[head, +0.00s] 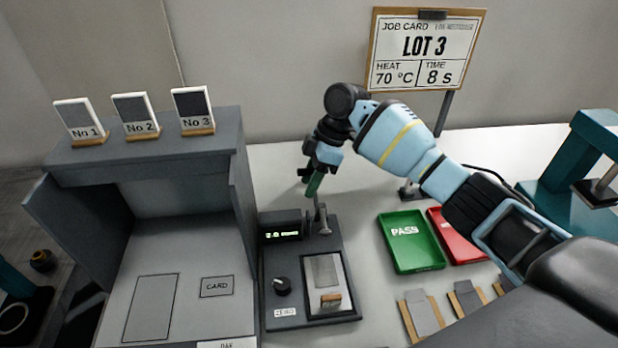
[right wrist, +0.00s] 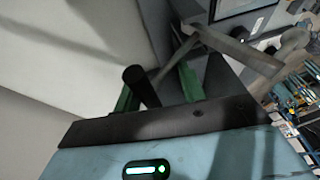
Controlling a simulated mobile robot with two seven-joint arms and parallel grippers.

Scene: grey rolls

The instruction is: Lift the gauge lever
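The gauge (head: 300,262) is a dark box on the white table with a small lit display, a black knob and a metal plate. A strip with a wooden end lies on the plate. Its lever rises at the back near the metal post (head: 321,215). My right gripper (head: 313,183) is above the back of the gauge, with green fingers pointing down. In the right wrist view the lever's black grip (right wrist: 141,84) lies between the two green fingers, closer to the left one. The fingers stand apart; whether they touch the grip is unclear. My left gripper is not seen.
A grey booth (head: 180,160) stands left of the gauge, with three numbered sample cards on top. A green PASS tray (head: 411,262) and a red tray (head: 462,247) lie to the right. A job card sign (head: 425,50) stands behind my right arm.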

